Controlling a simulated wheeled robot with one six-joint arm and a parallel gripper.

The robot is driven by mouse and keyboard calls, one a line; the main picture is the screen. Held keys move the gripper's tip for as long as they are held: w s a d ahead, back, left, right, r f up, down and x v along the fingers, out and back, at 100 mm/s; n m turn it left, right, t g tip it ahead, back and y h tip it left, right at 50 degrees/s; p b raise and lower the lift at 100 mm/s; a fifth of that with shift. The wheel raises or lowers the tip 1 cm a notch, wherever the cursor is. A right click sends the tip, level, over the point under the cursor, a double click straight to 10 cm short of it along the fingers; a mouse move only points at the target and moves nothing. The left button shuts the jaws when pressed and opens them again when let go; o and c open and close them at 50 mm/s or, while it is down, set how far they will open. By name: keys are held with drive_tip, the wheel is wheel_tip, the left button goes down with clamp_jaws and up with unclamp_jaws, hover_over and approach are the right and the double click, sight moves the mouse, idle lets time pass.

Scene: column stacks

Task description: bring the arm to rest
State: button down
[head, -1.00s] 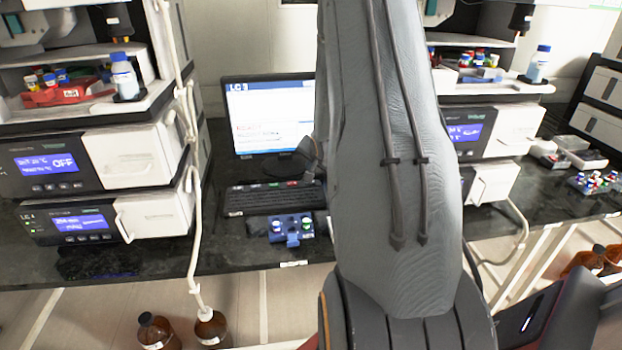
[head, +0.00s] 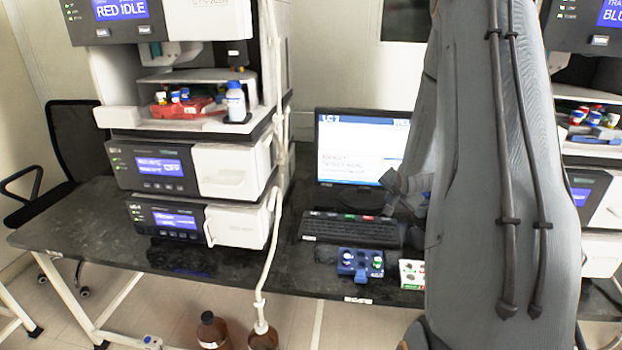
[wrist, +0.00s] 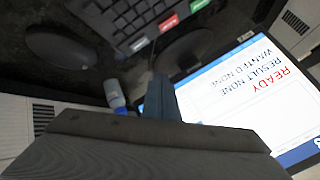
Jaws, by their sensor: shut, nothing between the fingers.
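My arm is a large grey link standing upright at the right of the head view, with dark cables along it. My gripper (wrist: 163,92) shows in the wrist view as a narrow blue-grey shape, shut and empty, with the keyboard and screen beyond it. In the head view part of my gripper (head: 408,188) shows at the arm's left edge, in front of the monitor's lower right corner. The arm hides the rest.
A monitor (head: 345,140), a keyboard (head: 345,229), a blue vial rack (head: 360,263) and a small white box (head: 411,273) are on the dark bench (head: 80,235). Instrument stacks stand on both sides. Brown bottles (head: 212,330) are on the floor below. The bench's left end is clear.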

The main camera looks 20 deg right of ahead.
drive_tip(key=s+a+r+n+g+y, duration=0.15)
drive_tip(key=s+a+n, duration=0.25)
drive_tip(key=a, duration=0.8)
drive_tip(key=s+a+r+n+g+y, duration=0.1)
drive_tip(key=s+a+r+n+g, duration=0.2)
drive_tip(key=a, duration=0.8)
drive_tip(key=s+a+r+n+g+y, duration=0.1)
drive_tip(key=s+a+n, duration=0.6)
drive_tip(key=s+a, duration=0.7)
wheel_tip(320, 180, up, 2)
drive_tip(key=s+g, duration=0.1)
drive_tip(key=s, duration=0.1)
drive_tip(key=shift+s+a+g, duration=0.2)
drive_tip(key=shift+s+g, duration=0.15)
drive_tip(key=shift+s, duration=0.05)
drive_tip(key=shift+d+y, duration=0.15)
drive_tip(key=shift+y, duration=0.1)
